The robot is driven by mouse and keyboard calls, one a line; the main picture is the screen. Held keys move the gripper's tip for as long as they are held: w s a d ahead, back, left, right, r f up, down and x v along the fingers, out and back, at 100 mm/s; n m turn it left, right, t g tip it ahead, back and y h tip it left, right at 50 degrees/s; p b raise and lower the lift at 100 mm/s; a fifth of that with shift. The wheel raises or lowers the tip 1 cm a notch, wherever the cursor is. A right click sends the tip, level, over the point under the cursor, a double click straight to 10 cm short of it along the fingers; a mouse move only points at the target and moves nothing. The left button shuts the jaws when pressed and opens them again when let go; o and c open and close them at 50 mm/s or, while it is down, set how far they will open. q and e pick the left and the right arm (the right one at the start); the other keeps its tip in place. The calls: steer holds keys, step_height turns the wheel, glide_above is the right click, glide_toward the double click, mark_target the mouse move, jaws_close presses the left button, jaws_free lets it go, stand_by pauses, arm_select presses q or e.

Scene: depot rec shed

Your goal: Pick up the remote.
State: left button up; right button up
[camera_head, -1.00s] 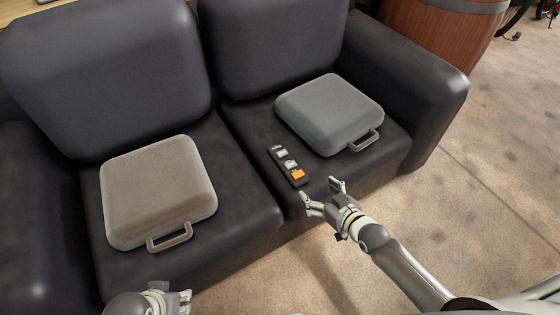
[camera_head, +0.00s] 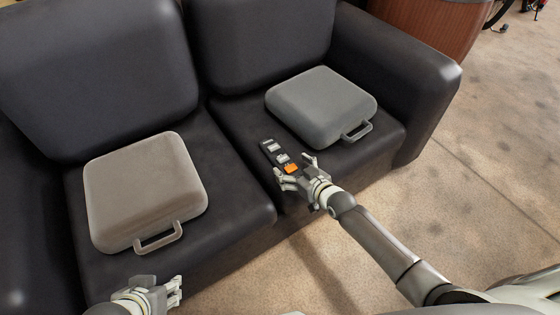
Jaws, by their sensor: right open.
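The remote (camera_head: 275,151) is black with grey keys and an orange patch at its near end. It lies on the right seat cushion of the dark sofa, left of a grey case. My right gripper (camera_head: 294,169) is open at the remote's near end, with its fingers on either side of the orange patch. Whether the fingers touch the remote I cannot tell. My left gripper (camera_head: 175,291) is at the bottom left, in front of the sofa and away from the remote. Its fingers show only in part, and their opening is unclear.
A grey case (camera_head: 320,104) with a handle lies close to the right of the remote. A beige case (camera_head: 145,188) lies on the left seat cushion. The dark sofa (camera_head: 235,135) has a raised right armrest (camera_head: 405,85). A brown wooden barrel (camera_head: 430,25) stands behind it.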

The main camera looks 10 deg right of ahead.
steer(key=shift+w+a+f, duration=0.15)
steer(key=shift+w+a, duration=0.05)
steer(key=shift+w, duration=0.2)
arm_select(q)
steer(key=shift+w+d+r+t, duration=0.2)
steer(key=shift+w+r+t, duration=0.1)
steer(key=shift+w, duration=0.2)
steer(key=shift+w+d+r+t, duration=0.15)
steer(key=shift+w+t, duration=0.15)
steer(key=shift+w, duration=0.2)
arm_select(e)
steer(key=c, duration=1.2)
arm_select(q)
steer(key=shift+s, duration=0.1)
arm_select(e)
steer(key=shift+r, duration=0.25)
steer(key=shift+c, duration=0.2)
